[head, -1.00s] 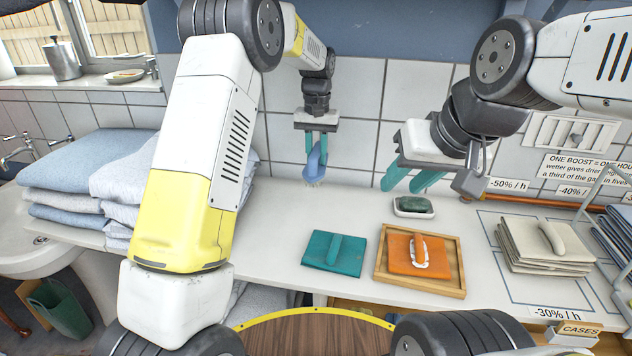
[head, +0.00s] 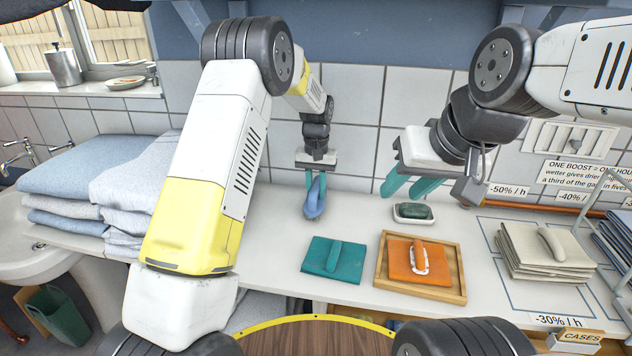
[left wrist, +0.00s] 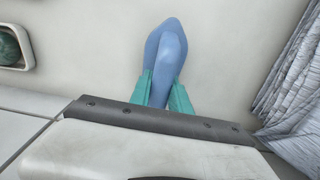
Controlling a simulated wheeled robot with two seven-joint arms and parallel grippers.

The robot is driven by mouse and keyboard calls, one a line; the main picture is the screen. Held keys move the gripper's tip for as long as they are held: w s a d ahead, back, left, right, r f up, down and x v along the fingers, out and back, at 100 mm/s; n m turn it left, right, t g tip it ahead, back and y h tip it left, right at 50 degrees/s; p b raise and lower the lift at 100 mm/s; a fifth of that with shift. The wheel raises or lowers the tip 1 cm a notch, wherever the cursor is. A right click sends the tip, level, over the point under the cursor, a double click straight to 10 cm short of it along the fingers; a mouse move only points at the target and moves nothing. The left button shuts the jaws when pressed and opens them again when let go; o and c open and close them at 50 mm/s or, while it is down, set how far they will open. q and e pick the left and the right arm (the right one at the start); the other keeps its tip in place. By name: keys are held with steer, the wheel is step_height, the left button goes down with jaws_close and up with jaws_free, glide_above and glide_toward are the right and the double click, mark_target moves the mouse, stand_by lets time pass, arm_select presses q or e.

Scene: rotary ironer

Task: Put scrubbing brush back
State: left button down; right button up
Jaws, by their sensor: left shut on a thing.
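The blue scrubbing brush (head: 314,203) is held by my left gripper (head: 316,184), low over or at the white counter behind the teal folded piece. Whether it touches the counter I cannot tell. In the left wrist view the brush (left wrist: 167,54) sits between the two teal fingers of my left gripper (left wrist: 165,90), its rounded blue end pointing away. My right gripper (head: 410,187) hangs near the tiled wall, its teal fingers apart and empty, behind and above the soap dish.
A soap dish (head: 399,218) holds a dark green bar. A teal folded piece (head: 318,262) and a wooden tray (head: 458,265) with an orange piece lie in front. Folded laundry (head: 75,168) stands left, beige stacked pieces (head: 540,255) right. Counter around the brush is clear.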

arm_select(q)
steer(key=c, duration=1.2)
jaws_free()
steer(key=shift+f, duration=0.1)
step_height(320, 180, up, 12)
